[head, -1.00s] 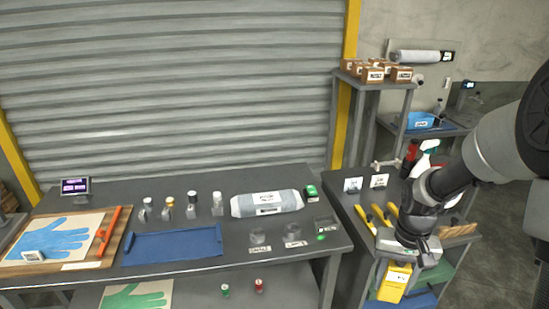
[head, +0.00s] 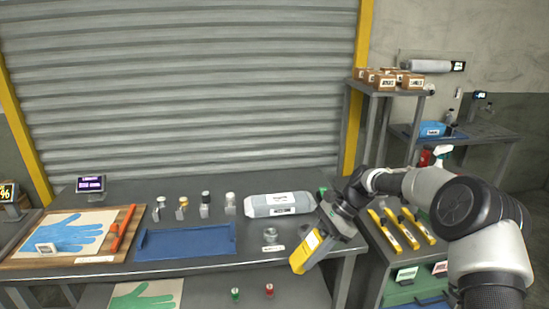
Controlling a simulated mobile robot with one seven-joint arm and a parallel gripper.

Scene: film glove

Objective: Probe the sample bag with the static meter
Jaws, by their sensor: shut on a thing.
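The sample bag (head: 281,204) is a pale grey, labelled pouch lying at the back right of the dark table. The yellow static meter (head: 309,252) hangs tilted from my gripper (head: 327,231), which is shut on it. Meter and gripper are at the table's front right corner, in front of the bag and to its right in the picture. The meter appears apart from the bag. The fingertips are largely hidden by the gripper body and the meter.
Several small bottles (head: 204,204) stand left of the bag, behind a blue mat (head: 186,242). A small clear dish (head: 270,235) sits in front of the bag. A board with a blue glove (head: 70,234) lies far left. Yellow tools (head: 403,229) lie on the right-hand bench.

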